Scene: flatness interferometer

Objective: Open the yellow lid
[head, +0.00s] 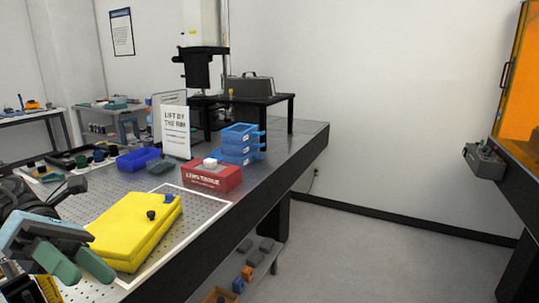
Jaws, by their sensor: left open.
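The yellow lid (130,222) is the top of a flat yellow case on the perforated metal table, inside a white outline. The lid lies flat and looks shut. My left gripper (75,268) is at the lower left, at the near left side of the case. Its two green fingers are apart with nothing seen between them. I cannot tell whether a finger touches the case. My right gripper is not in view.
A black instrument stand (262,99) is at the back. Open floor (380,240) lies right of the table.

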